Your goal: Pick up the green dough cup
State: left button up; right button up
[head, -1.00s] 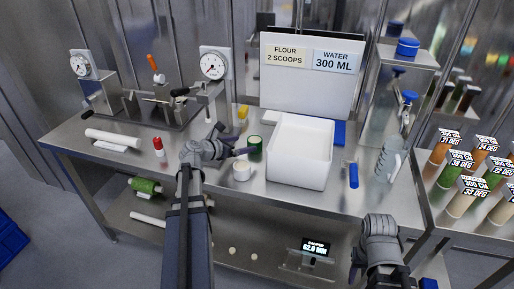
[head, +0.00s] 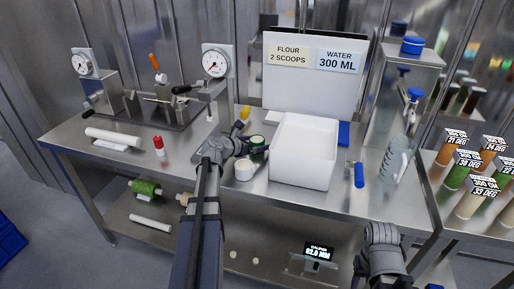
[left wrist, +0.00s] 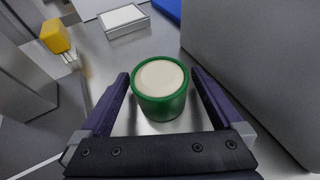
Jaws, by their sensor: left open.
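The green dough cup (left wrist: 160,104) stands upright on the steel table, with pale dough filling its top. In the left wrist view it sits between the tips of my open left gripper (left wrist: 160,95), one finger on each side, with small gaps showing. In the head view the green cup (head: 257,142) is partly hidden by my left gripper (head: 245,146). My right gripper is at the lower right in the head view, over the table's front edge; its fingers are too unclear to read.
A white bin (head: 304,150) stands close to the right of the green cup. A white cup (head: 244,169) is just in front of it. A yellow-handled brush (left wrist: 55,36) lies behind to the left. A red-capped bottle (head: 159,146) stands farther left.

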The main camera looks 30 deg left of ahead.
aim_at(257, 138)
pick_arm(q)
jog(key=c, duration=1.4)
jog(key=shift+c, duration=0.2)
jog(key=shift+r, duration=0.15)
notch_tip(257, 138, up, 10)
jog(key=p, duration=1)
